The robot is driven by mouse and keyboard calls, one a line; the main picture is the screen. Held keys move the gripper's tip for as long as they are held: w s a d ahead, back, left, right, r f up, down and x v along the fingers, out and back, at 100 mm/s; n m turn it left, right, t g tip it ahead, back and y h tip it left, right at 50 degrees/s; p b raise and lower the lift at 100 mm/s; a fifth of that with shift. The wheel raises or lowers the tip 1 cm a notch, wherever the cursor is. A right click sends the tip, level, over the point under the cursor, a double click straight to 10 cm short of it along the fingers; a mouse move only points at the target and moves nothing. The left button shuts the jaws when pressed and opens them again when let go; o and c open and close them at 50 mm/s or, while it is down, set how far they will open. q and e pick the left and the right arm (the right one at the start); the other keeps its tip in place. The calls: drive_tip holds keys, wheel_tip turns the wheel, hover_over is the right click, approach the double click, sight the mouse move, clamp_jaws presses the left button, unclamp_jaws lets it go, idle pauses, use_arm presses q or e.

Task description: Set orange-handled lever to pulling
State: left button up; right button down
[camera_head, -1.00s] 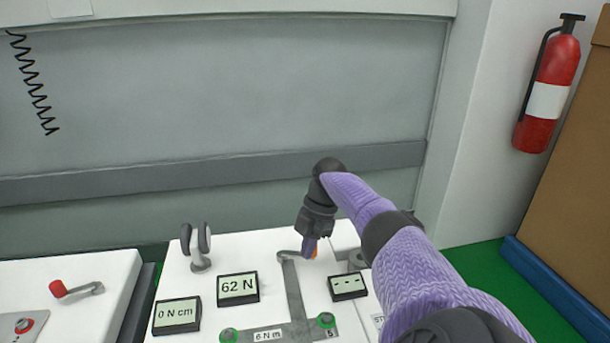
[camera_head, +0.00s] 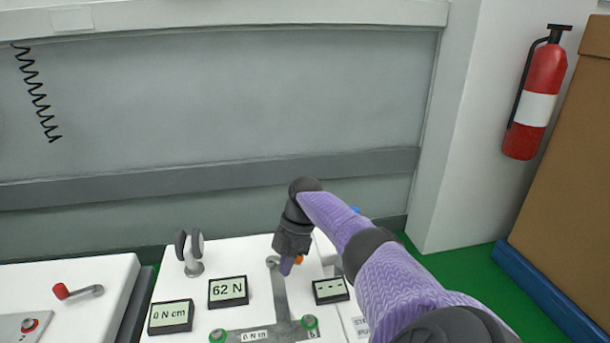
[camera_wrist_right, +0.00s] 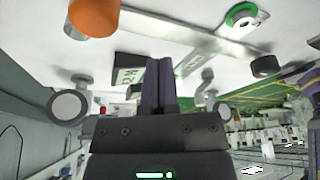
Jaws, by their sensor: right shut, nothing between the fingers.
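The orange-handled lever shows only as a small orange part (camera_head: 298,260) beside my right gripper's fingertips on the white cart top. Its arm is mostly hidden behind the gripper. In the right wrist view a large orange knob (camera_wrist_right: 95,17) is close to the camera at the upper left, apart from the fingers. My right gripper (camera_head: 286,268) points down, shut and empty, just left of the orange part in the head view. Its fingers (camera_wrist_right: 158,85) are together in the wrist view. Contact with the lever cannot be told. My left gripper is not in view.
A T-shaped grey plate (camera_head: 281,305) with green-ringed knobs lies on the cart top. Displays read 62 N (camera_head: 228,292) and 0 N cm (camera_head: 170,316). A grey double-paddle fitting (camera_head: 191,254) stands at the left. A red-knobbed lever (camera_head: 77,291) is on the left cart.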

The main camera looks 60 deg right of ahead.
drive_tip(key=w+v, duration=0.1)
drive_tip(key=v, duration=0.8)
drive_tip(key=shift+w+d+r, duration=0.2)
drive_tip(key=shift+w+d, duration=0.1)
drive_tip(key=shift+d, duration=0.05)
